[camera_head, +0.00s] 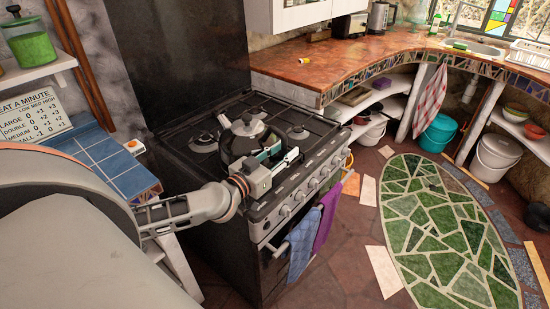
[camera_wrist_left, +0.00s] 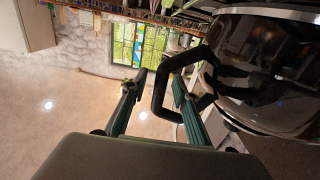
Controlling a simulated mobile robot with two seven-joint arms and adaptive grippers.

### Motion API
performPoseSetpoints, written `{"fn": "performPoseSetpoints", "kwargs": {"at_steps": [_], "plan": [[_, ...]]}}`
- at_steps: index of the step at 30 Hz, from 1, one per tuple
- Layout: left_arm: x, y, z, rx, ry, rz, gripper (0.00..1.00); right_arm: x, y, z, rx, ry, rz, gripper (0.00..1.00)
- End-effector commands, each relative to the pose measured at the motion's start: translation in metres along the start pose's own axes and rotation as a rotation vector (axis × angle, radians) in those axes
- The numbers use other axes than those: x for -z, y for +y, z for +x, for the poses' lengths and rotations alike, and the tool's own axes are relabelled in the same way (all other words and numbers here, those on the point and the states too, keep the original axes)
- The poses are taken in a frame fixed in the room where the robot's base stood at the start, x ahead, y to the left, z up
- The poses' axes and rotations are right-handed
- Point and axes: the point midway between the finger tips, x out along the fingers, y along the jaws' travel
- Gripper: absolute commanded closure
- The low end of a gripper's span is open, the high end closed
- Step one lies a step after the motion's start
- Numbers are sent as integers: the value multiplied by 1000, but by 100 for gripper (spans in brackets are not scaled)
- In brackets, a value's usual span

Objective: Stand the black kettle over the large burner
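The black kettle (camera_head: 238,146), with a shiny steel lid, stands on the black stove top (camera_head: 226,110) at its near left part. It fills the right of the left wrist view (camera_wrist_left: 265,75), with its black handle (camera_wrist_left: 158,92) standing out to the left. My left gripper (camera_head: 286,158) is at the kettle's right side, over the stove's front edge. In the left wrist view its fingers (camera_wrist_left: 160,80) are open, one on each side of the handle bar, with gaps. Burners show at left (camera_head: 203,144) and right (camera_head: 298,132); which is large I cannot tell. My right gripper is out of view.
Knobs and towels (camera_head: 304,246) line the stove front. A blue tiled counter (camera_head: 125,170) adjoins its left side, and a reddish counter (camera_head: 335,60) its right. A dark panel stands behind. The right part of the stove top is free of pots.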

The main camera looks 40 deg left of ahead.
Motion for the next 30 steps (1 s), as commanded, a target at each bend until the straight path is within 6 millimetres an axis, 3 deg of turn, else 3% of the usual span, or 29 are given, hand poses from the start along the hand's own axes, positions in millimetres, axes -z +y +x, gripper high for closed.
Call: {"fn": "performPoseSetpoints", "kwargs": {"at_steps": [18, 30], "plan": [[-2, 0, -88, -1, -5, 1, 71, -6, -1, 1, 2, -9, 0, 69], [-1, 1, -118, -3, 0, 0, 71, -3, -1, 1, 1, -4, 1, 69]]}}
